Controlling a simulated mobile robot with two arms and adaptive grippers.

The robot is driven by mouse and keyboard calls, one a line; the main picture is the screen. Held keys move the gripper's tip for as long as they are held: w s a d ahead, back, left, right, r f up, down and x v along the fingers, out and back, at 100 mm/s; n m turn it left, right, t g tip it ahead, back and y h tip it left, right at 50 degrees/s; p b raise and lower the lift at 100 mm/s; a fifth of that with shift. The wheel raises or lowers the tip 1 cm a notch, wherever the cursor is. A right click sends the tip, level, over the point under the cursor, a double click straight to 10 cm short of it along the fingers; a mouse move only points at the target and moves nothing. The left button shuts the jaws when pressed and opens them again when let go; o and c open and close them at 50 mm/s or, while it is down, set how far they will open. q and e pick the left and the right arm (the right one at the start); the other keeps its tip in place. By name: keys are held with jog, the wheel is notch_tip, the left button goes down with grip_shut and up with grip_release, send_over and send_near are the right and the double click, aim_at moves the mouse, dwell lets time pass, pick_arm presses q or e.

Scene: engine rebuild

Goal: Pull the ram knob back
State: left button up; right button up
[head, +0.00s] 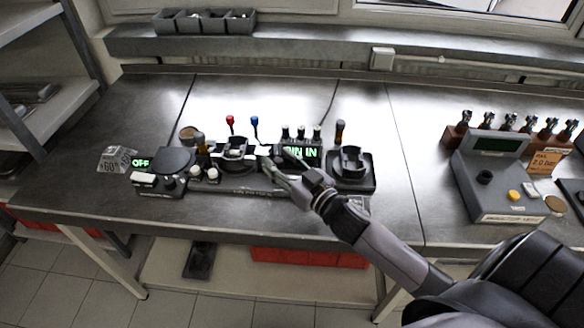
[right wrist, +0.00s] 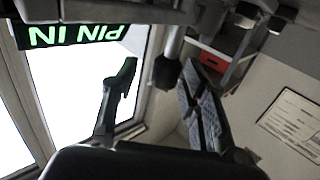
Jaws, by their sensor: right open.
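The press fixture stands on the bench, with a black cradle (head: 235,150) and a green-lit display (head: 300,152) reading "PIN IN". In the right wrist view the display (right wrist: 72,34) appears upside down. My right gripper (head: 268,168) reaches in from the lower right to the fixture's front. It is open; its two fingers show in the right wrist view (right wrist: 158,80). A dark knob (right wrist: 167,74) on a metal rod, which looks like the ram knob, appears between the fingers; I cannot tell whether they touch it. In the head view I cannot make this knob out clearly. My left gripper is not in view.
A heater-like unit (head: 172,163) with an "OFF" display is at left. Red (head: 230,119) and blue (head: 254,120) knobs stand behind the cradle. A second black holder (head: 351,170) is right of the display. A grey console (head: 495,180) stands further right, with clear bench between.

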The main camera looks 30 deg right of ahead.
jog(key=s+d, duration=0.2)
jog(key=s, duration=0.9)
jog(key=shift+s, duration=0.3)
jog(key=shift+d, duration=0.1)
